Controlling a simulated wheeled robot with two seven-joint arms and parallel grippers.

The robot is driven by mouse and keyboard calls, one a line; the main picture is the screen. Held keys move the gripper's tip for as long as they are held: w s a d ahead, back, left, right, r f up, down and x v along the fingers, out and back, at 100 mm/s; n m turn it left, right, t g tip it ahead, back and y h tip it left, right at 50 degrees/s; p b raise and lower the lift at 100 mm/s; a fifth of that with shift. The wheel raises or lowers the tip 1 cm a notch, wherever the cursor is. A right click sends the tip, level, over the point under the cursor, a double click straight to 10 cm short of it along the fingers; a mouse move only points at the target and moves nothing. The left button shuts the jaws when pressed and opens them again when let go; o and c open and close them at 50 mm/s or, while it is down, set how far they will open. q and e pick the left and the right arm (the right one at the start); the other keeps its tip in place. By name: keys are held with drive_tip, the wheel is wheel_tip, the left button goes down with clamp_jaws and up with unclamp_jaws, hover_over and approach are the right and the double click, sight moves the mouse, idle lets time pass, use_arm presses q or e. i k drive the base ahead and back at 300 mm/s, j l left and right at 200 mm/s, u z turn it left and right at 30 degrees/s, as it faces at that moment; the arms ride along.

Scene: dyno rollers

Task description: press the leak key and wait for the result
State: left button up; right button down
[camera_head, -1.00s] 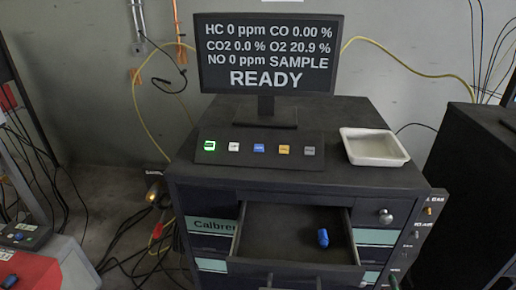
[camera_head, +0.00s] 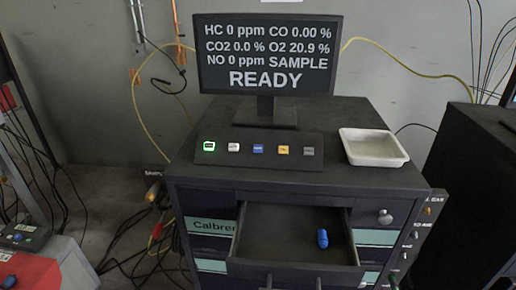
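A dark key panel (camera_head: 258,163) lies on the cabinet top with a row of several small keys. The leftmost key (camera_head: 209,146) glows green; to its right are a white key (camera_head: 234,147), a blue key (camera_head: 258,149), a yellow key (camera_head: 283,150) and a grey key (camera_head: 308,151). Their labels are too small to read, so I cannot tell which is the leak key. The monitor (camera_head: 268,55) behind them reads HC 0 ppm, CO 0.00 %, CO2 0.0 %, O2 20.9 %, NO 0 ppm, SAMPLE, READY. Neither of my grippers is in view.
A white tray (camera_head: 373,147) stands right of the panel, empty. An open drawer (camera_head: 285,245) below holds a blue cap-like piece (camera_head: 322,239). Cables lie on the floor at left; a dark cabinet (camera_head: 470,190) stands at right. Space above the keys is clear.

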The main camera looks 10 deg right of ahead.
sight(257, 148)
drive_tip(key=j+z, duration=0.25)
drive_tip(key=j, duration=0.55)
drive_tip(key=j+z, duration=0.25)
drive_tip(key=j, duration=0.6)
drive_tip(key=k+j+z, duration=0.25)
drive_tip(key=j, duration=0.55)
drive_tip(key=i, duration=0.1)
